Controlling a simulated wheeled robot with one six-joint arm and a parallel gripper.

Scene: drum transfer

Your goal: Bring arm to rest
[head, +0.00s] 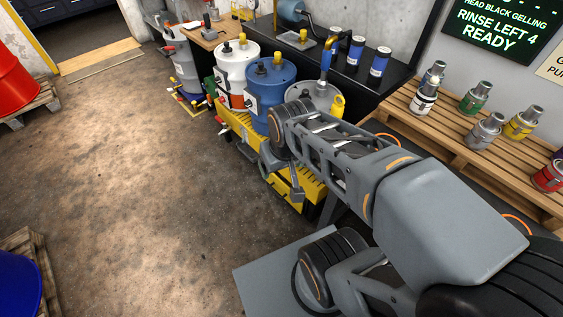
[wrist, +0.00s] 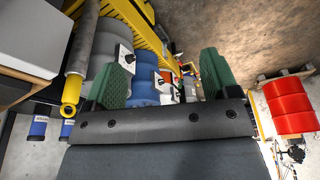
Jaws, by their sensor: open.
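My arm reaches from the lower right of the head view toward the drums, its forward end in front of the blue drum (head: 271,95). My gripper shows in the wrist view (wrist: 165,77), with two green fingers wide apart and nothing held between them. The blue drum shows beyond the fingers in the wrist view (wrist: 145,72). A grey drum (head: 313,96) stands to its right, partly hidden by my arm. A white drum (head: 236,68) stands to its left. The fingertips are hard to make out in the head view.
A yellow spill pallet (head: 238,124) lies under the drums. A dark bench (head: 372,98) with blue-labelled canisters stands behind. A wooden shelf (head: 405,105) with several paint cans is at the right. A red drum (head: 12,75) stands at the left. The middle floor is clear.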

